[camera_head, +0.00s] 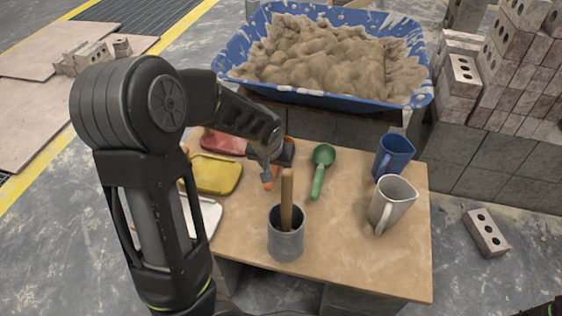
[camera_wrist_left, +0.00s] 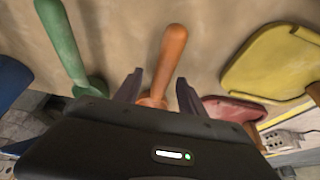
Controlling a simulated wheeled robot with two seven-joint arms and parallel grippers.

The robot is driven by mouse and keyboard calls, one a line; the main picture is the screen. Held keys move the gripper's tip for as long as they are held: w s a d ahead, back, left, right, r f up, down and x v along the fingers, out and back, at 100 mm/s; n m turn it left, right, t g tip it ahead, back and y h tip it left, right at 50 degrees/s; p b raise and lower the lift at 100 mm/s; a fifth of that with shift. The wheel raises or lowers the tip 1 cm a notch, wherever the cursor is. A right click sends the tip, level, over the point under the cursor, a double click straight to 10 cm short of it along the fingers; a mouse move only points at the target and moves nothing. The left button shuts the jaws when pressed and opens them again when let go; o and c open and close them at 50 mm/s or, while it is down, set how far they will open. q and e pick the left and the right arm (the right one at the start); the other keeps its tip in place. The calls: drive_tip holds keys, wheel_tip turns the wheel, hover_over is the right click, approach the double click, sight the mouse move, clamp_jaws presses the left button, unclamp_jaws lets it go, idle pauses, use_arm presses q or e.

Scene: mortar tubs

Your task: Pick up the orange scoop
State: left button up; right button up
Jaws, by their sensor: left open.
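The orange scoop (camera_head: 268,185) lies on the wooden table top, mostly hidden behind my left gripper (camera_head: 267,172) in the head view. In the left wrist view, the orange scoop (camera_wrist_left: 172,48) shows its handle pointing up and away, with its lower end between the two fingers. My left gripper (camera_wrist_left: 158,92) is open, with one dark finger on each side of the handle. I cannot tell whether either finger touches it. The scoop's bowl end is largely hidden by the gripper body.
A green scoop (camera_head: 321,170) lies right of the gripper; yellow (camera_head: 216,173) and red (camera_head: 222,143) items lie left. A grey pot (camera_head: 286,243) with an upright wooden handle stands in front. Blue (camera_head: 394,156) and white (camera_head: 391,204) jugs stand right. A blue tub (camera_head: 322,99) of mortar is behind.

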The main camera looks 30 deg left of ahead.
use_arm(q)
drive_tip(key=shift+w+a+f, duration=0.1)
drive_tip(key=shift+w+f, duration=0.1)
drive_tip(key=shift+f, duration=0.5)
drive_tip(key=shift+r, duration=0.1)
clamp_jaws()
idle(1.2)
